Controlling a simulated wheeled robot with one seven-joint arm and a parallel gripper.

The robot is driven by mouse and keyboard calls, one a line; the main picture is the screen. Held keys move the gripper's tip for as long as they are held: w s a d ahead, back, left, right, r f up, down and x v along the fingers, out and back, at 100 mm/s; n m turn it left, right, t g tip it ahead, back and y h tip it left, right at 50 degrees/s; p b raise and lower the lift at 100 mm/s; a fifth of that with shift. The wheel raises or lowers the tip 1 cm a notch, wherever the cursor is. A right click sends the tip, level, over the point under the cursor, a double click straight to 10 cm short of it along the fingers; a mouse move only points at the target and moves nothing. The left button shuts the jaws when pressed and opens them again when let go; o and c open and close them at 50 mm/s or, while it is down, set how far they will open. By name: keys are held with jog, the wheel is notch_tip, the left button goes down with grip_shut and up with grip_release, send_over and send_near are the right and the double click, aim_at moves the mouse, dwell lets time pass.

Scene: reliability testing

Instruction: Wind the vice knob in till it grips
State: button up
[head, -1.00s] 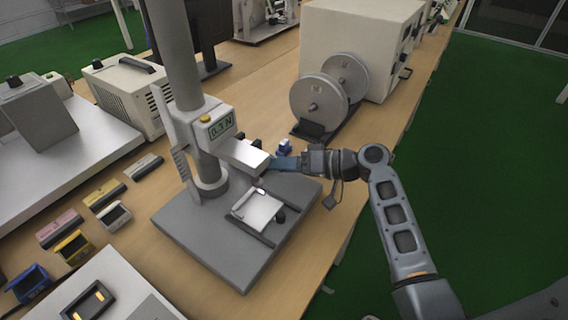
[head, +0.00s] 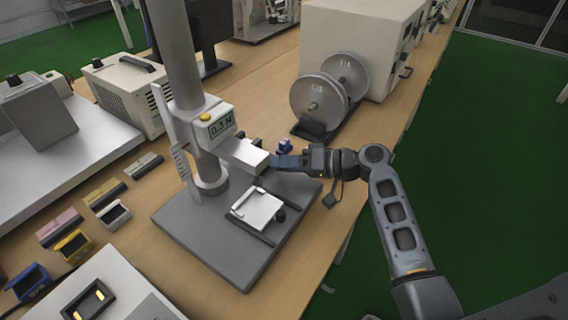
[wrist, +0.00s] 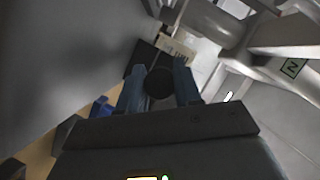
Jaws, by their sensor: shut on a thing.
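The grey test stand (head: 200,248) has a column and an overhanging white force head (head: 245,154) with a green readout (head: 219,126) in newtons, its digits blurred. My gripper (head: 276,161) reaches in from the right, level, with its blue fingers close to the end of the force head. In the wrist view, the two blue fingers are shut on a dark round knob (wrist: 158,83), one on each side of it. In the head view the held knob is hidden. A white plate (head: 257,208) lies on the stand's base, with a small black knob (head: 280,215) at its right.
Two grey discs on a black stand (head: 319,102) are behind my gripper. A small blue object (head: 285,146) sits just behind the fingers. Several coloured boxes, including a yellow one (head: 74,245), lie left of the stand. The table's right edge runs close under my arm.

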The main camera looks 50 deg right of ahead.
jog(key=shift+m+y, duration=0.3)
jog(key=shift+m, duration=0.2)
jog(key=o, duration=1)
jog(key=shift+o, duration=0.2)
jog(key=shift+b+v, duration=0.4)
jog(key=shift+v, duration=3.5)
jog(key=shift+f, duration=0.1)
